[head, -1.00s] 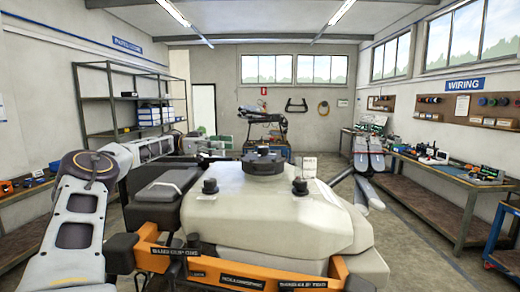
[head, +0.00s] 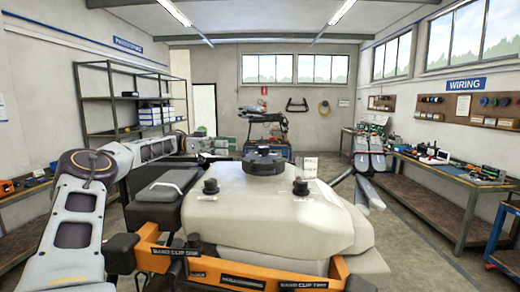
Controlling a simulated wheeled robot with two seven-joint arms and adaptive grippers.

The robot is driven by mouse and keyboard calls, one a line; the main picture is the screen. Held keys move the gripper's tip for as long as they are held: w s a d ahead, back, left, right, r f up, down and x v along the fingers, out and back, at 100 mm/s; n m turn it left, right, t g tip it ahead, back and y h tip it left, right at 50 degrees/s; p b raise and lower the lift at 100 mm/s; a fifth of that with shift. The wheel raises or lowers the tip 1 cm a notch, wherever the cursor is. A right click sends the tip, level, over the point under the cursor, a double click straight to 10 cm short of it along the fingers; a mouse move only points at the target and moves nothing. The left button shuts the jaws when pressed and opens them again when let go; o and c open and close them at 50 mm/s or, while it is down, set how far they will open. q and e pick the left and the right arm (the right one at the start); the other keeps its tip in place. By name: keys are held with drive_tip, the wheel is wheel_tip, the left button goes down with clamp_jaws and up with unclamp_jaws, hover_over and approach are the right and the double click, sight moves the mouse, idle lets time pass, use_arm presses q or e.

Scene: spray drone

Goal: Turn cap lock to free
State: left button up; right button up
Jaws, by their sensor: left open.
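The spray drone's pale tank (head: 275,222) fills the lower middle of the head view. A black round cap (head: 264,160) sits on top of the tank at its far side; I cannot tell its lock position. Two smaller black knobs stand on the tank, one at left (head: 211,187) and one at right (head: 300,186). My left arm comes in from the left, and its gripper (head: 226,143) is open, to the left of the cap and apart from it.
An orange bar (head: 240,272) crosses the tank's near side. A black box (head: 165,190) is at its left. Workbenches (head: 440,176) line the right wall and shelves (head: 130,100) stand at the left. Floor shows clear at right.

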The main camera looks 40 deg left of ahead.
sight(260, 148)
use_arm(q)
drive_tip(key=shift+p+x, duration=1.25)
drive_tip(key=shift+x, duration=5.05)
drive_tip(key=shift+c, duration=0.4)
drive_tip(key=c, duration=1)
